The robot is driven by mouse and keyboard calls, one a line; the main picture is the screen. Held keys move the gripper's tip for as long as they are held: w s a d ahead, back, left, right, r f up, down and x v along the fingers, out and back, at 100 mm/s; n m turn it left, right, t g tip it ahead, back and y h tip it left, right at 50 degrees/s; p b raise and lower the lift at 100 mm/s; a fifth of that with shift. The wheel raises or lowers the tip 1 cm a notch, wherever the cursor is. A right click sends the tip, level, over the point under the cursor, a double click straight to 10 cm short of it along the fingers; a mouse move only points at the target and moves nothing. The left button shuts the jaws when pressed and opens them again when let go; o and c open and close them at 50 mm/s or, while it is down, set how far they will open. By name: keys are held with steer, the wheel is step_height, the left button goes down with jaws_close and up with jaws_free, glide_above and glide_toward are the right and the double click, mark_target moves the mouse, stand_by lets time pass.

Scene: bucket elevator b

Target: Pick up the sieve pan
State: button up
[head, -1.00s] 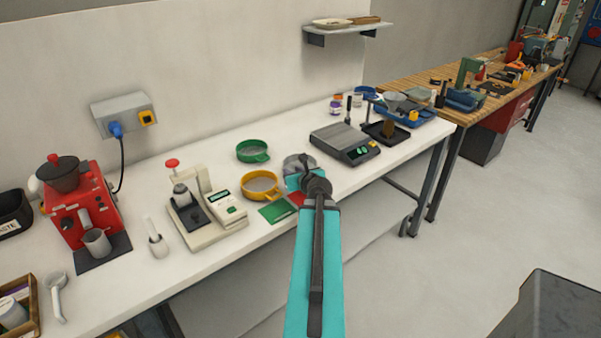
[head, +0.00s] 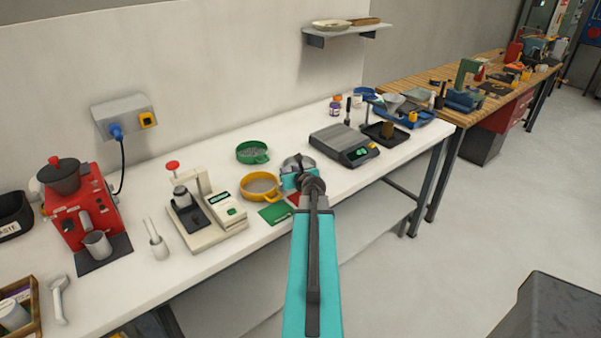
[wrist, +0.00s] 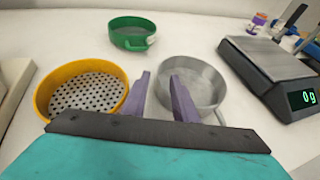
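A grey round pan (wrist: 205,78), which looks like the sieve pan, sits on the white bench. In the head view the grey pan (head: 291,162) is partly hidden behind my gripper (head: 300,175). In the wrist view my gripper (wrist: 159,76) is open, its two purple fingers apart with nothing held. The pan's left rim shows between the fingers, and the right finger overlaps the pan. I cannot tell whether they touch. A yellow sieve (wrist: 85,88) with a perforated bottom stands left of the fingers. A green sieve (wrist: 131,32) stands farther back.
A digital scale (head: 344,144) stands right of the pan, reading 0 g in the wrist view. A cream press-like device (head: 205,212) is left of the yellow sieve. A green card (head: 275,213) lies near the front edge. Some bench between the sieves and scale is bare.

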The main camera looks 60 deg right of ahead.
steer(key=shift+p+x, duration=0.8)
steer(key=shift+x, duration=1.7)
steer(key=shift+w+a, duration=0.1)
steer(key=shift+c, duration=0.5)
jaws_close()
